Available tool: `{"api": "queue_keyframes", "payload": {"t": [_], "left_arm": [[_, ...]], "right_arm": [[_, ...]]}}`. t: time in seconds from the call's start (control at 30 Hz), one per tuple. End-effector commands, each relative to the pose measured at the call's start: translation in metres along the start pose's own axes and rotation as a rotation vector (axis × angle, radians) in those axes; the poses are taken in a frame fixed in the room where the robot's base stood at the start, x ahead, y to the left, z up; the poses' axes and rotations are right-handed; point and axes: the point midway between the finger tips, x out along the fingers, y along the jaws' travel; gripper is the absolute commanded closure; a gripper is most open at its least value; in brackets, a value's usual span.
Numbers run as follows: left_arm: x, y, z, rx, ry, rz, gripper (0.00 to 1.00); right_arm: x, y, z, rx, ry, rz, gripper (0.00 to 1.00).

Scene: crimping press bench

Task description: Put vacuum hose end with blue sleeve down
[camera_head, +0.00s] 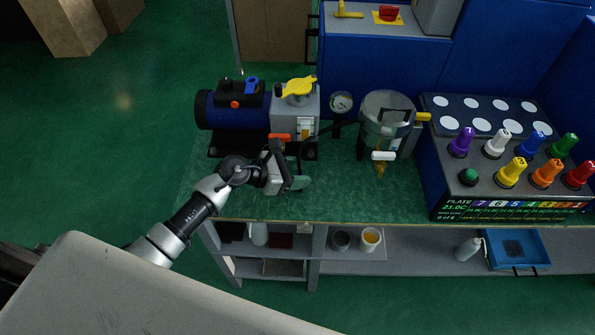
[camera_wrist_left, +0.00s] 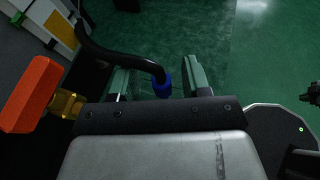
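The black vacuum hose (camera_wrist_left: 115,55) curves in from the upper left of the left wrist view. Its end with the blue sleeve (camera_wrist_left: 162,88) sits between the two green fingers of my left gripper (camera_wrist_left: 160,80). A gap shows on both sides of the sleeve, so the gripper is open around it and not clamped. Whether the sleeve touches the bench cannot be told. In the head view, my left gripper (camera_head: 298,182) is low over the green bench top (camera_head: 345,202), in front of the pump (camera_head: 232,112), and hides the sleeve. My right gripper is not in view.
An orange valve handle (camera_wrist_left: 30,95) on a brass fitting is close to the left of my gripper. A clear chamber (camera_head: 387,120) and a round gauge (camera_head: 341,102) stand to the right. The front bench strip is clear.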

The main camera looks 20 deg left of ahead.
Motion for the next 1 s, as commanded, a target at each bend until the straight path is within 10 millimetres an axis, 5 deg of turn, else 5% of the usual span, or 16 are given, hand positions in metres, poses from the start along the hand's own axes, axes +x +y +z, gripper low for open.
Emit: {"api": "queue_keyframes", "payload": {"t": [0.27, 0.7, 1.0], "left_arm": [[-0.005, 0.001, 0.002, 0.0, 0.001, 0.001, 0.52], [-0.092, 0.0, 0.0, 0.002, 0.004, 0.0, 0.52], [-0.12, 0.0, 0.002, 0.0, 0.001, 0.0, 0.52]], "right_arm": [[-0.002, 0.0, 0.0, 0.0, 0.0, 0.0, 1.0], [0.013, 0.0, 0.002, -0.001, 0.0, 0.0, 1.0], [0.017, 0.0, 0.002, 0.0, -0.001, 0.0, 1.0]]}}
